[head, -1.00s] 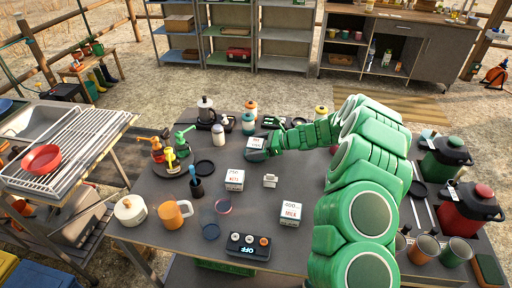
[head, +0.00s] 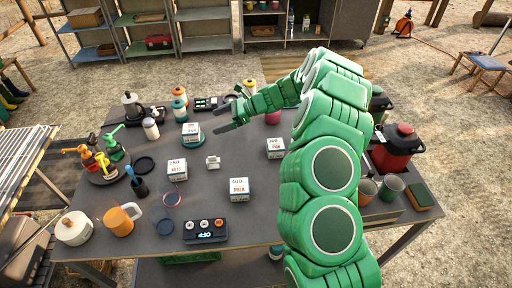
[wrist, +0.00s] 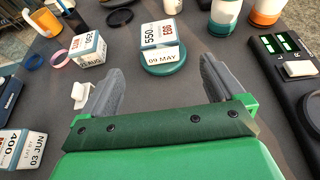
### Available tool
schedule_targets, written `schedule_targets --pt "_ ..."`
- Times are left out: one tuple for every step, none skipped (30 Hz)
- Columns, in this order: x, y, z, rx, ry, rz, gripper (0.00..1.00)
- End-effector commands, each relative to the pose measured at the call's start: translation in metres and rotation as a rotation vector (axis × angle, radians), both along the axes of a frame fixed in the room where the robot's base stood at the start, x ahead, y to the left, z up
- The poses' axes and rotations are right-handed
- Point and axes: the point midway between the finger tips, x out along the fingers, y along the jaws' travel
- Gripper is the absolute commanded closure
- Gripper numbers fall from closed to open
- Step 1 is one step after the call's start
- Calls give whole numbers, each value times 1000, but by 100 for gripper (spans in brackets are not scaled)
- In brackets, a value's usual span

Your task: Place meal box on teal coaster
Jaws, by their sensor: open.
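A white meal box (head: 191,129) labelled 550 EGG stands upright on the teal coaster (head: 193,144). In the wrist view the box (wrist: 160,34) sits on the coaster (wrist: 165,69), just beyond my fingertips. My gripper (head: 219,117) is open and empty, to the right of the box in the head view. In the wrist view the fingers of my gripper (wrist: 160,72) are wide apart, with bare table between them and the box apart from both. Similar boxes are the nuts box (head: 177,169), the milk box (head: 239,189) and one further right (head: 275,148).
A small white stand (head: 213,162) is near the table's middle. A dark scale reading OFF (head: 206,230) lies at the front. A dark device (wrist: 295,65) lies right in the wrist view.

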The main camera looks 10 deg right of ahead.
Motion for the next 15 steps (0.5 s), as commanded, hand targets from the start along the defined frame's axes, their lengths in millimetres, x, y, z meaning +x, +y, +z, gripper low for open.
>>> schedule_targets --pt "0 0 0 0 0 0 5" --pt "0 0 0 0 0 0 5" --pt "-1 0 1 0 -1 1 5" --pt "-1 1 2 0 -3 4 5" --pt "-2 1 3 -1 -6 8 5" --pt "-5 2 6 -2 -12 17 5" --pt "-8 4 10 -4 -19 26 5" --pt "-11 5 14 -6 -29 38 5" --pt "-16 8 21 -9 -43 55 5" --pt "-20 10 27 -12 -57 70 5" --pt "-25 12 34 -16 -73 88 5" --pt "-32 14 43 -22 -94 113 5" --pt "-38 16 49 -27 -108 131 5" --pt "-44 18 55 -32 -124 151 5" --pt "-53 20 63 -38 -144 177 5"
